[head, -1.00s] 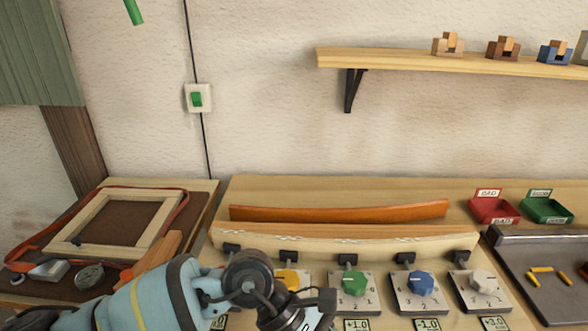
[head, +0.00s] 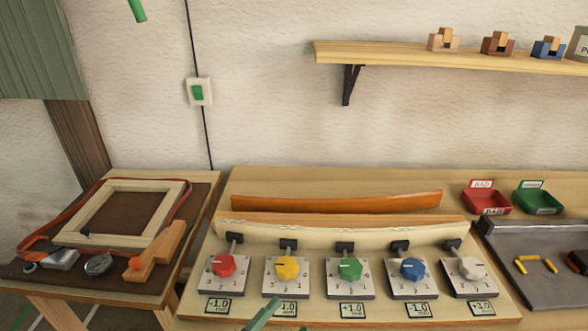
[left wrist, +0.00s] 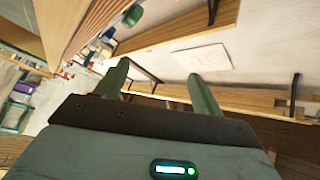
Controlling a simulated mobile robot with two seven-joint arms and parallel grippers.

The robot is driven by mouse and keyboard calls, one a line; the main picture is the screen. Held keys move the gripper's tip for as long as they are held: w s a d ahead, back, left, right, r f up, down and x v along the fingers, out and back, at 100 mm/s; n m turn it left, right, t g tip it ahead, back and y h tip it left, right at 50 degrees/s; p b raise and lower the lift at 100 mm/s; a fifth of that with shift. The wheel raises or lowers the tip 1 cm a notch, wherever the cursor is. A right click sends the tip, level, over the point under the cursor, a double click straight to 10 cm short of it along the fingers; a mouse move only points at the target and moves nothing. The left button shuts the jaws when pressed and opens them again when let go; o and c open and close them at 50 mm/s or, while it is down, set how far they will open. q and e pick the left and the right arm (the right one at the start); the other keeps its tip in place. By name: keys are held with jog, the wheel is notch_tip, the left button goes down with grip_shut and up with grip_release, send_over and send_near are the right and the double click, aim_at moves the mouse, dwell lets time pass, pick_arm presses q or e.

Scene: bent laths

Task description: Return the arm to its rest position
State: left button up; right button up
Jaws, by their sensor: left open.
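My left gripper (head: 268,312) shows only as green finger parts at the bottom edge of the head view, in front of the dial panel. In the left wrist view its two green fingers (left wrist: 160,85) stand well apart with nothing between them, so it is open and empty. The rest of my left arm is out of the head view. My right gripper is not in view. An orange-brown bent lath (head: 335,203) lies on the bench behind a pale curved lath (head: 345,232), which runs along several dark clamps.
Below the clamps are several coloured dials, including a red one (head: 223,265), with small number displays. A side table (head: 120,283) at left holds a wooden frame (head: 98,207) and tools. Red (head: 486,198) and green (head: 538,199) bins and a grey tray (head: 550,290) are at right. A shelf (head: 440,56) hangs above.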

pick_arm(q)
jog(key=s+a+f+n+g+y, duration=0.1)
jog(key=s+a+f+n+y, duration=0.35)
jog(key=f+n, duration=0.2)
jog(key=s+a+f+n+g+y, duration=0.1)
jog(key=s+a+f+n+y, duration=0.25)
jog(key=a+f+n, duration=0.35)
jog(key=s+a+f+n+g+y+p, duration=0.1)
jog(key=s+a+f+n+g+y, duration=0.2)
jog(key=s+f, duration=0.8)
jog(key=s+a+g, duration=0.2)
jog(key=a, duration=0.2)
jog(key=shift+y, duration=0.4)
jog(key=shift+w+d+r+n, duration=0.1)
jog(key=shift+w+d+n, duration=0.05)
jog(key=shift+n, duration=0.1)
